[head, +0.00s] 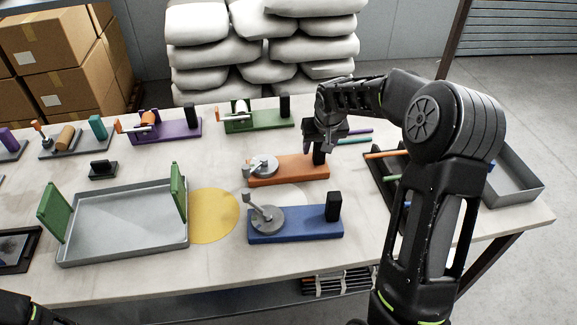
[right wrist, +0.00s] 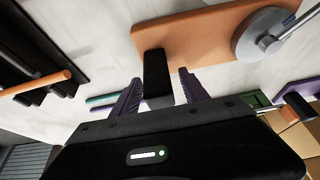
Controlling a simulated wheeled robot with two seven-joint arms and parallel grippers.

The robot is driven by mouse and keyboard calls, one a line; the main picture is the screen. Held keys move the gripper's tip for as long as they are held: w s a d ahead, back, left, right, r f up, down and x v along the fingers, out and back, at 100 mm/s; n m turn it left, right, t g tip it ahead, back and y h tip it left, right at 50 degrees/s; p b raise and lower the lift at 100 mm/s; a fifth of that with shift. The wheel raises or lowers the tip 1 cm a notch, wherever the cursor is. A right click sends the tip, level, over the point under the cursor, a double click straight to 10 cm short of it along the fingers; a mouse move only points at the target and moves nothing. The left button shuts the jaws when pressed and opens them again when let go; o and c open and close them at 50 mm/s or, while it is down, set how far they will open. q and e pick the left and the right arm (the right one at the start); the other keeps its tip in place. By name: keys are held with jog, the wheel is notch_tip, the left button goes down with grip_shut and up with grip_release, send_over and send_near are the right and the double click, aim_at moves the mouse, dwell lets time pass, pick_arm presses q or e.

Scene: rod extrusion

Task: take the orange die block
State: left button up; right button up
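The orange die block (head: 285,174) is a flat orange base with a grey disc and crank (head: 262,165) on its left end and an upright black post (head: 319,158) on its right end. It lies on the table just behind the blue block. My right gripper (head: 322,146) is over the post, pointing down. In the right wrist view, the open fingers of my right gripper (right wrist: 160,77) stand on either side of the black post (right wrist: 156,70), with gaps showing. The orange base (right wrist: 200,30) also shows there. My left gripper is out of view; only dark arm parts show at bottom left.
A blue block (head: 296,225) stands in front, purple (head: 180,130) and green (head: 262,122) ones behind. A grey tray (head: 125,225) with green end plates is left, beside a yellow disc (head: 213,215). A rack of coloured rods (head: 378,165) is right, near a grey bin (head: 515,180).

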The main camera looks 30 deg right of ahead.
grip_shut()
dwell(0.3)
dwell(0.9)
